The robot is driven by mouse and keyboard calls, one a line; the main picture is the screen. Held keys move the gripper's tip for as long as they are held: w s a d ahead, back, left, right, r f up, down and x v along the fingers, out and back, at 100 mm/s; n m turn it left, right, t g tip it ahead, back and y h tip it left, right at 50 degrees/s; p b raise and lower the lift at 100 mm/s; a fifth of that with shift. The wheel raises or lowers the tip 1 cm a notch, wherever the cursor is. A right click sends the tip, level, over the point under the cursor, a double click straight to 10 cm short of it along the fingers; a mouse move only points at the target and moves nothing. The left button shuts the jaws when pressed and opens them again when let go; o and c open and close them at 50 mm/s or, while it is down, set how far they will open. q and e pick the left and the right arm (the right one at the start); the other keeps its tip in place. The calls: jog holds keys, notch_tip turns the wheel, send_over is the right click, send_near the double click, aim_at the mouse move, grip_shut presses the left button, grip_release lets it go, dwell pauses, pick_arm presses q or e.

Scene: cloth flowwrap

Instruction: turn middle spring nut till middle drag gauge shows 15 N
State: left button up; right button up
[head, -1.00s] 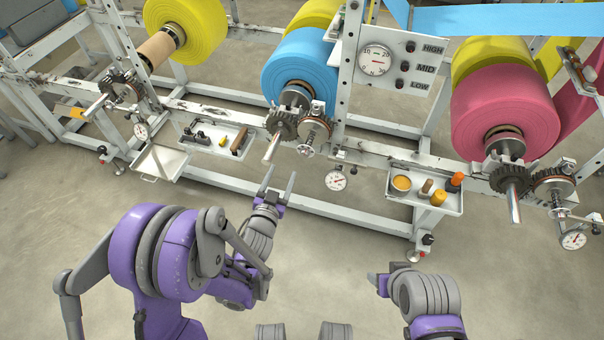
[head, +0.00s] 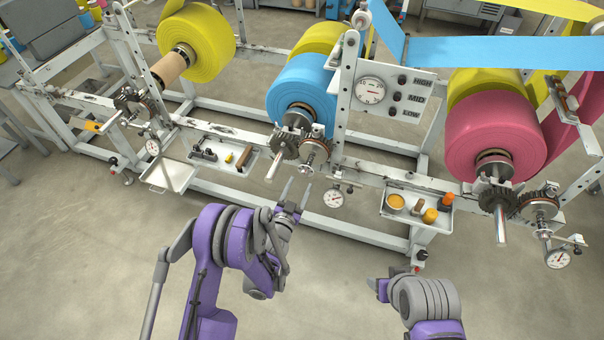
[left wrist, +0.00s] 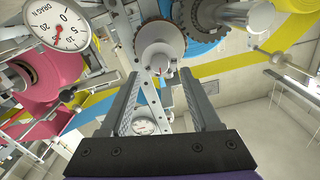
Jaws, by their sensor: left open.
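The middle spring nut (head: 308,169) sits at the front of the round brake disc (head: 316,151) beside the blue roll's shaft. The disc (left wrist: 160,42) also shows in the left wrist view, beyond the fingertips. The middle drag gauge (head: 333,199) is a small white dial hanging below and right of the nut. A dial marked DRAG N (left wrist: 60,27) shows large in the left wrist view; I cannot read its needle surely. My left gripper (head: 297,186) is open and empty, just below the nut and apart from it. My right gripper (head: 374,285) is low at right; its jaws are unclear.
A dark gear (head: 284,145) and bare shaft end (head: 277,166) stand just left of the nut. A panel with a large dial (head: 369,95) is above right. Trays with tools (head: 221,168) and small parts (head: 447,218) flank the middle. The floor in front is clear.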

aim_at(304, 174)
pick_arm(q)
jog(key=shift+x, duration=1.7)
grip_shut()
jog(key=shift+f+b, duration=0.2)
jog(key=shift+b, duration=0.25)
jog(key=shift+m, duration=0.4)
jog(key=shift+r, duration=0.15)
